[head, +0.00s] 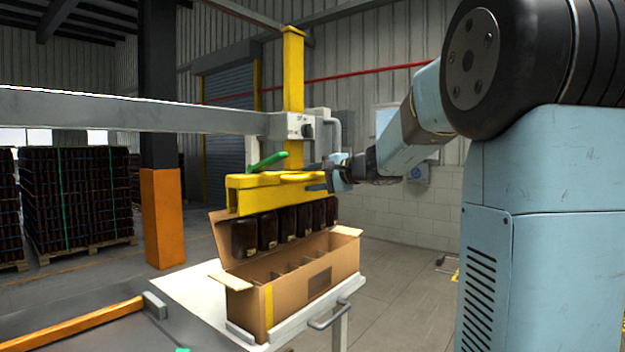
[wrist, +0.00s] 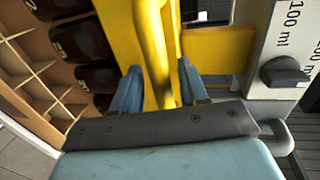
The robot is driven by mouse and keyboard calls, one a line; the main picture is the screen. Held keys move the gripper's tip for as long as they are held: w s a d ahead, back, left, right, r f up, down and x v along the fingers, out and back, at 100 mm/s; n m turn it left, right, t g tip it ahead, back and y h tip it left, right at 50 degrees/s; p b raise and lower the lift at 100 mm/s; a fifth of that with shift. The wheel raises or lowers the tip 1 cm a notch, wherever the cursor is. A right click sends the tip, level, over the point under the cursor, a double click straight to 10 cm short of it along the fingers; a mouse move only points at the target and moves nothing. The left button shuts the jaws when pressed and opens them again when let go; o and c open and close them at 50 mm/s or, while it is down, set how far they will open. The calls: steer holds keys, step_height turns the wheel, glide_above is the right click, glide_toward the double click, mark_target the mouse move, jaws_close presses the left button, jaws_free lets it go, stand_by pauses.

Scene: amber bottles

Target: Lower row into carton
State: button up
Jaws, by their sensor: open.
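A yellow lifting head (head: 262,193) hangs from a yellow post (head: 292,95) and holds a row of several dark amber bottles (head: 268,230). Beneath them is an open brown carton (head: 322,282) with dividers. The bottle bottoms are near rim height; I cannot tell whether any has entered a cell. In the wrist view, bottles (wrist: 92,42) and empty-looking divider cells (wrist: 30,75) show at left. My gripper (head: 318,187) is at the head's right end. In the wrist view its blue fingers (wrist: 158,78) are open on either side of a yellow bar (wrist: 155,45); contact is unclear.
The carton stands on a white cart (head: 195,285) with a handle (head: 330,318). A green lever (head: 266,162) sits atop the lifting head. A grey rail (head: 130,112) crosses above left. A white box with a dark knob (wrist: 284,71) is close right of my fingers. Bottle pallets (head: 75,195) stand far left.

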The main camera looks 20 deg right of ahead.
jaws_close()
stand_by(0.4)
steer(key=shift+a, duration=0.1)
